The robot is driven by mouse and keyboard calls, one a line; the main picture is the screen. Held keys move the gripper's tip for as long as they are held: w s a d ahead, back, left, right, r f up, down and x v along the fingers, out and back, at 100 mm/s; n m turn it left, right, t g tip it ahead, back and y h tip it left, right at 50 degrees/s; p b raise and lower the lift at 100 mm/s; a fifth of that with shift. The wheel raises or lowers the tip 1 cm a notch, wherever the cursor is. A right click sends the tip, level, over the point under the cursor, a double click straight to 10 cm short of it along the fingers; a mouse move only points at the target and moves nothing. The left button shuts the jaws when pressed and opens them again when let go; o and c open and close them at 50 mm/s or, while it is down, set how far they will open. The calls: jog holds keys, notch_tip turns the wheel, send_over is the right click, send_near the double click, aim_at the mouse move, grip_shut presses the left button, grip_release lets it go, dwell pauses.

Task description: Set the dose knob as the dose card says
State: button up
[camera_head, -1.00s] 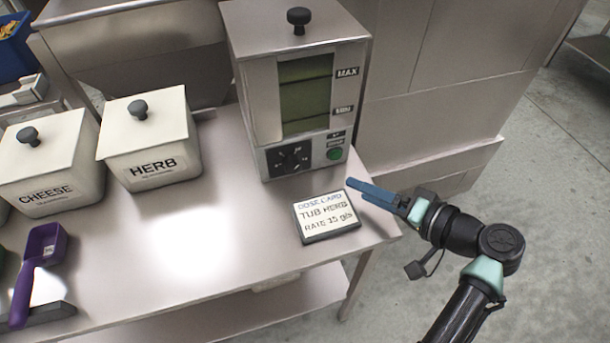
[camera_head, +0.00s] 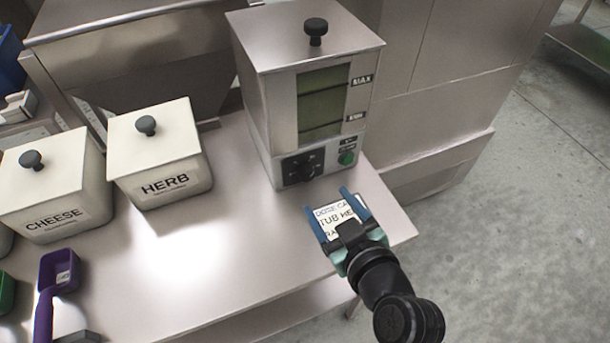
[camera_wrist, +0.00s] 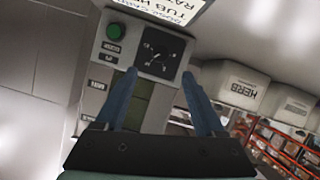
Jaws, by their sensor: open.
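The dose knob (camera_head: 303,168) is a dark dial on a black square plate, low on the front of a steel dispenser (camera_head: 275,110). In the wrist view the dial (camera_wrist: 160,55) appears upside down, with pale marks around it; its setting is too small to read surely. The dose card (camera_head: 333,214) lies on the table before the dispenser, partly hidden by my gripper (camera_head: 328,198). Its lines start "DOSE CA", "TUB HE" and "RA". My gripper is open and empty, its blue fingers above the card and pointing towards the knob, apart from it.
A green button (camera_head: 347,158) sits right of the knob. White lidded tubs marked HERB (camera_head: 160,160) and CHEESE (camera_head: 55,190) stand to the left, with a purple scoop (camera_head: 58,272) in front. The table between scoop and card is clear.

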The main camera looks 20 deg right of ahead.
aim_at(309, 177)
jog(key=x, duration=1)
grip_shut()
